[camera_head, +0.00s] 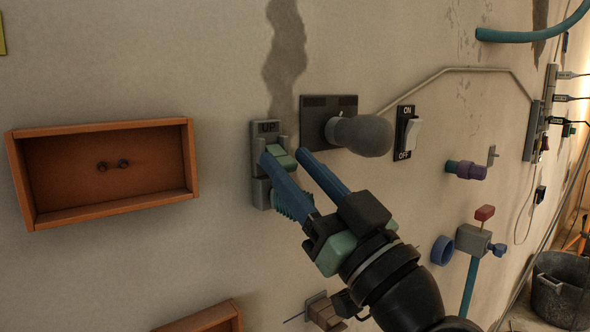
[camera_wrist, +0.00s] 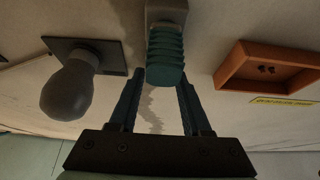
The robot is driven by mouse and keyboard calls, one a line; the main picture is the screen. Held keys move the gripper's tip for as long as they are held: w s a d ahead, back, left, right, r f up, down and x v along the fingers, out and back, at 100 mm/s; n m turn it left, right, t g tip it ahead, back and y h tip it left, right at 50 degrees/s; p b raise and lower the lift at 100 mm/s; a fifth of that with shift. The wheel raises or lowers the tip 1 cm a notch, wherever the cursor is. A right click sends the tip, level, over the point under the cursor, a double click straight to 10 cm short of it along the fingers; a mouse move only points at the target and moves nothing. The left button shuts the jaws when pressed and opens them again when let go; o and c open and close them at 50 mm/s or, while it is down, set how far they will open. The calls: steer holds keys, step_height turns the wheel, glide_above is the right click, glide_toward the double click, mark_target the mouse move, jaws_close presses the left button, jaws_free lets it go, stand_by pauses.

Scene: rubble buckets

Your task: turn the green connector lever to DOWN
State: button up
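The green lever (camera_head: 281,159) sits on a grey wall connector (camera_head: 259,143) marked UP at its top. My gripper (camera_head: 286,156) is open, with its two blue fingers apart and their tips on either side of the lever. Contact between fingers and lever cannot be told.
A dark grey knob (camera_head: 362,136) on a black plate sticks out close right of the fingertips. An ON/OFF switch (camera_head: 408,132) is farther right. An orange box (camera_head: 190,160) is on the wall at left. Several pipe fittings and a bucket (camera_head: 560,290) are at lower right.

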steer(key=shift+o, duration=1.1)
steer(key=shift+s+f, duration=0.1)
steer(key=b+v, duration=0.3)
steer(key=v, duration=0.9)
steer(key=shift+s+d, duration=0.2)
steer(key=shift+s, duration=0.1)
steer(key=shift+f, duration=0.1)
